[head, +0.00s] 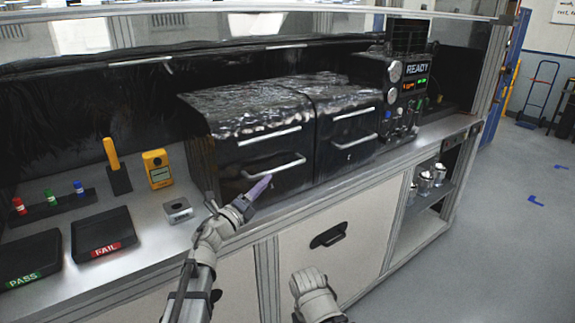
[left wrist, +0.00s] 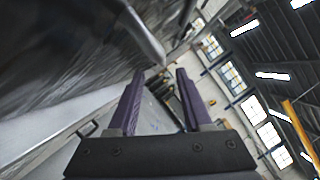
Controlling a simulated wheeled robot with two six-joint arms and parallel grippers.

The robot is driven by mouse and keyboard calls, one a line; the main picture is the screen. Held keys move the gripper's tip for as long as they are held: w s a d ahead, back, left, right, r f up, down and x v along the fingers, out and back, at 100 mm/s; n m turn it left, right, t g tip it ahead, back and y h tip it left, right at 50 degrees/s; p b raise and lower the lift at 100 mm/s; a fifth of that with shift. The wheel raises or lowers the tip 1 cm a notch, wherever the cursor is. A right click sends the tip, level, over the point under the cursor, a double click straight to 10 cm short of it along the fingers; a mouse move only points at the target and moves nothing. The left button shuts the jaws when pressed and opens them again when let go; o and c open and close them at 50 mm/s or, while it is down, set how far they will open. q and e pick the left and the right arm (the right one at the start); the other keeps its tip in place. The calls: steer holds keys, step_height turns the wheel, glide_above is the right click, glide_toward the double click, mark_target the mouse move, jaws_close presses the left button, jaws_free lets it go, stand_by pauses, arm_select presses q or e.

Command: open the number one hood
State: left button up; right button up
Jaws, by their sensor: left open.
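Two black, glossy hoods stand side by side on the bench. No number shows on them, so I cannot tell which is number one. The left hood (head: 232,160) has an upper bar and a lower bright handle (head: 275,170) on its front; the right hood (head: 335,152) has a bar too. My left gripper (head: 264,184) is open and empty, just below and in front of the left hood's lower handle. In the left wrist view its purple fingers (left wrist: 158,78) are apart, and a metal bar (left wrist: 145,35) ends close to the left fingertip, not clearly between them.
A READY display (head: 416,70) stands right of the hoods. The floor at right is largely clear.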

mark_target(279, 169)
arm_select(q)
steer(key=shift+w+d, duration=0.2)
arm_select(e)
steer(key=shift+w+d, duration=0.2)
steer(key=shift+w, duration=0.1)
arm_select(q)
steer(key=shift+r, duration=0.1)
arm_select(e)
steer(key=shift+r, duration=0.1)
arm_select(q)
steer(key=p+x, duration=0.1)
steer(key=x, duration=0.6)
steer(key=shift+w+d+p, duration=0.25)
steer(key=shift+w+p, duration=0.05)
steer(key=shift+p, duration=0.05)
arm_select(e)
steer(key=shift+r, duration=0.8)
arm_select(q)
steer(key=shift+c, duration=0.2)
jaws_close()
